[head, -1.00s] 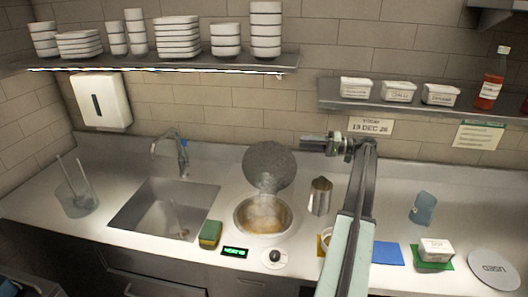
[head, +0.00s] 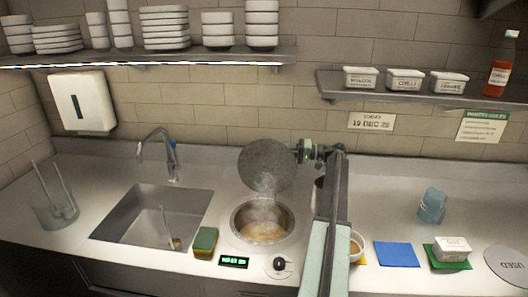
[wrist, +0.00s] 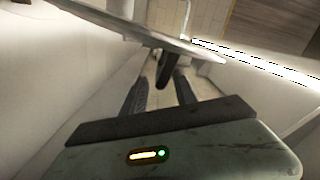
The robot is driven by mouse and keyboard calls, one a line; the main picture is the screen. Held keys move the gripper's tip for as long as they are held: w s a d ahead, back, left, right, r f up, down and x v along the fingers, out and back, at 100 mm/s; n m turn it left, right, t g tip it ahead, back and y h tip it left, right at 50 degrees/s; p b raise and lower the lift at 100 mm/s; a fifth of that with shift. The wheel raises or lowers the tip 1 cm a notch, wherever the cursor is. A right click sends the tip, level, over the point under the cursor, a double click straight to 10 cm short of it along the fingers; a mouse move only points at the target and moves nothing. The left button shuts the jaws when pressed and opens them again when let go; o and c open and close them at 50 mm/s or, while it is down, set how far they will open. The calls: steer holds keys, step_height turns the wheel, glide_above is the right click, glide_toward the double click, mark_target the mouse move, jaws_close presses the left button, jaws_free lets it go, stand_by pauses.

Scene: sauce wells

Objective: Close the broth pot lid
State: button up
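The broth pot (head: 240,232) is sunk in the counter, with steaming brown broth inside. Its round grey lid (head: 266,165) stands raised at the pot's back, open. My gripper (head: 301,151) is at the lid's right edge in the head view; contact cannot be told there. In the wrist view my gripper (wrist: 161,92) has its two dark fingers apart. The lid (wrist: 135,33) shows nearly edge-on above them, and a dark knob-like part (wrist: 165,70) lies between or just beyond the fingertips. The fingers do not appear closed on it.
A sink (head: 150,218) and a green-yellow sponge (head: 205,241) are left of the pot. A control knob (head: 279,265) is in front. A metal pitcher (head: 318,196) is mostly hidden behind my arm. A blue mat (head: 396,254) lies to the right.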

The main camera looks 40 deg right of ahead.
mark_target(263, 151)
steer(key=x, duration=0.6)
steer(key=shift+c, duration=0.2)
steer(key=shift+r, duration=0.1)
jaws_close()
steer(key=shift+s, duration=0.1)
steer(key=shift+a, duration=0.15)
stand_by(0.8)
